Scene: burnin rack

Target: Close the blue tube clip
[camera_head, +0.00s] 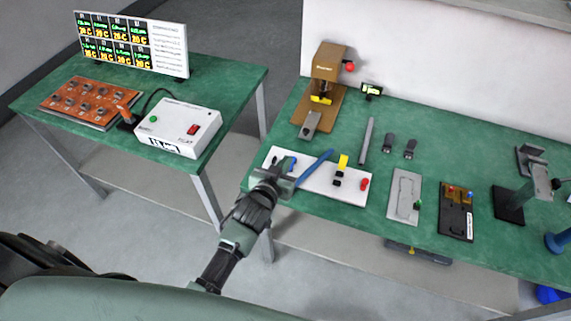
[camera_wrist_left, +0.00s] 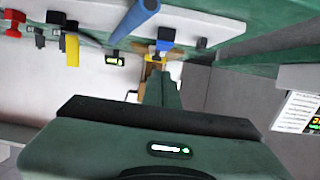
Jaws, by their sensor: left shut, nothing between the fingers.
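A white strip board (camera_head: 318,178) lies on the green table at its near left edge. A small blue clip part (camera_head: 291,162) is at its left end; it also shows in the left wrist view (camera_wrist_left: 164,45). A long blue bar (camera_head: 314,168) slants across the board; its end looms in the left wrist view (camera_wrist_left: 137,20). I cannot tell whether the bar belongs to the clip. A yellow clip (camera_head: 341,168) and a red part (camera_head: 365,183) are farther right. My left gripper (camera_head: 282,174) is shut and empty at the board's left end, partly hiding it. Contact is unclear.
A brown press stand (camera_head: 325,80) stands behind the board. A grey rod (camera_head: 367,140), a grey plate (camera_head: 405,195) and a dark circuit block (camera_head: 457,210) lie to the right. A white power box (camera_head: 180,127) is on the separate left table, across a gap.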

